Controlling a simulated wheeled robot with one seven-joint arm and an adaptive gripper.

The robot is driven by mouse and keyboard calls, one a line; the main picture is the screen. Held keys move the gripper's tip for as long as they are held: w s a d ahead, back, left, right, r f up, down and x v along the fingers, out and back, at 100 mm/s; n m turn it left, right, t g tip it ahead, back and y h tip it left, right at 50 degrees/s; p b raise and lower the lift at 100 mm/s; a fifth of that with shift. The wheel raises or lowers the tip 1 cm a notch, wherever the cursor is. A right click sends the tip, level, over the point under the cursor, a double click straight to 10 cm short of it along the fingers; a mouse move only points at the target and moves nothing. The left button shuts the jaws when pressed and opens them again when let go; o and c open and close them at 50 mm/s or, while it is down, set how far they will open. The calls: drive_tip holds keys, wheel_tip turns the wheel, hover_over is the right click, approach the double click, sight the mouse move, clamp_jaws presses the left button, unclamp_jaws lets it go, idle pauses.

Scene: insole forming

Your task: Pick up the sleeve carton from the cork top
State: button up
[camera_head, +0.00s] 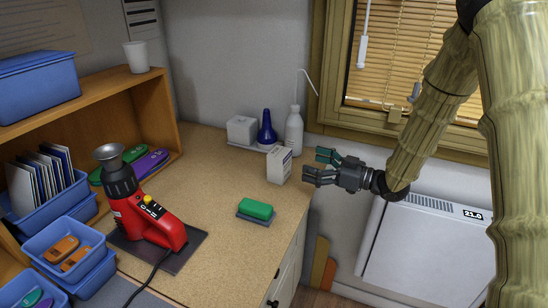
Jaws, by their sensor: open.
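The sleeve carton (279,165) looks like a small white box with faint print. It stands upright on the cork top (226,183), towards the back right near the edge. My gripper (312,167) is to the right of the carton in the picture, its dark fingers with teal parts pointing left towards it. The fingers are spread open and nothing is between them. A small gap shows between the fingertips and the carton.
Behind the carton stand a white squeeze bottle (294,132), a blue funnel-shaped bottle (266,129) and a white box (241,130). A green block (256,209) lies in front. A red heat tool (145,215) stands left. The cork between is clear.

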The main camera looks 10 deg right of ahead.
sight(288, 154)
drive_tip(key=shift+w+f, duration=0.15)
drive_tip(key=shift+w, duration=0.75)
drive_tip(key=x, duration=0.4)
drive_tip(key=shift+a+r+p, duration=0.2)
drive_tip(key=shift+a+p, duration=0.2)
drive_tip(key=shift+a, duration=0.05)
drive_tip(key=shift+w+a+f, duration=0.1)
drive_tip(key=shift+w+a, duration=0.15)
drive_tip(key=shift+w, duration=0.05)
drive_tip(key=shift+w+a, duration=0.1)
drive_tip(key=shift+a, duration=0.15)
drive_tip(key=shift+p+x, duration=0.85)
drive_tip(key=shift+x, duration=1.45)
drive_tip(key=c, duration=1.2)
drive_tip(key=shift+r, duration=0.25)
